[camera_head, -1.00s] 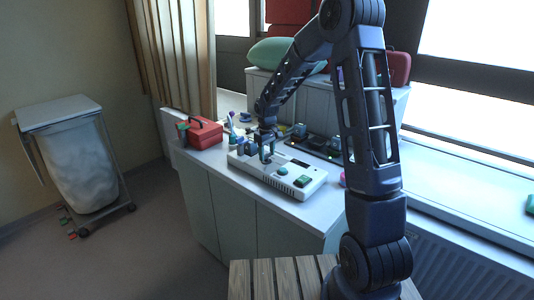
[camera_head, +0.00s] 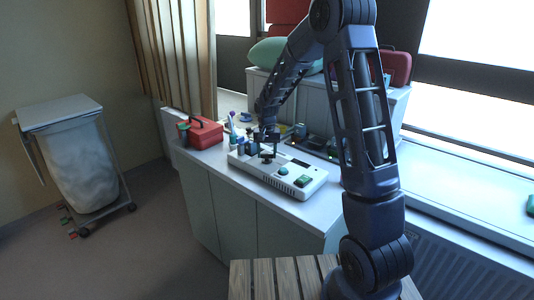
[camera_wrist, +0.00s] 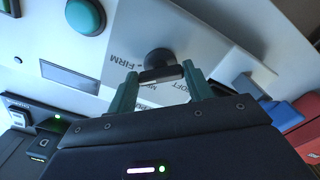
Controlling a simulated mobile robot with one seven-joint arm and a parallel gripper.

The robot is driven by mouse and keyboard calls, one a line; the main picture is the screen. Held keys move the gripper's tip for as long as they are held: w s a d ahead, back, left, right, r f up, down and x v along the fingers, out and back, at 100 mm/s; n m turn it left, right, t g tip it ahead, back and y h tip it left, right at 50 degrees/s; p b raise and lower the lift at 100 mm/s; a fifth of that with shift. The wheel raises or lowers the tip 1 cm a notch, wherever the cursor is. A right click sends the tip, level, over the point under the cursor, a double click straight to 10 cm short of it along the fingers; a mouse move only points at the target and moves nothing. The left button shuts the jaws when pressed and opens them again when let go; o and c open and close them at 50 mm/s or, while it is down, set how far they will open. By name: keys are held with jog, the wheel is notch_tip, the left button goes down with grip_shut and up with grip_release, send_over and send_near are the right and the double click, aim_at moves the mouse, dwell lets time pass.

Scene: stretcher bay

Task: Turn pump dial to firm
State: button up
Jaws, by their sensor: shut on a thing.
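The pump (camera_head: 308,187) is a long white box on the counter, with a teal round button and a green switch on top. In the wrist view its white top panel (camera_wrist: 108,20) fills the upper part. The black dial (camera_wrist: 160,59) stands on that panel, with its dark bar between my fingers. "FIRM" is printed left of the dial; "SOFT" is below it to the right, and another label is partly covered. My gripper (camera_wrist: 160,82) is shut on the dial, one green finger at each end of the bar. In the head view my gripper (camera_head: 268,158) is over the pump's left part.
A red case (camera_head: 205,134) and small bottles stand left of the pump on the counter. Dark devices with small lights (camera_head: 315,143) sit behind it.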

jog(key=shift+m, duration=0.6)
jog(key=o, duration=1)
notch_tip(320, 180, up, 11)
jog(key=shift+f, duration=0.1)
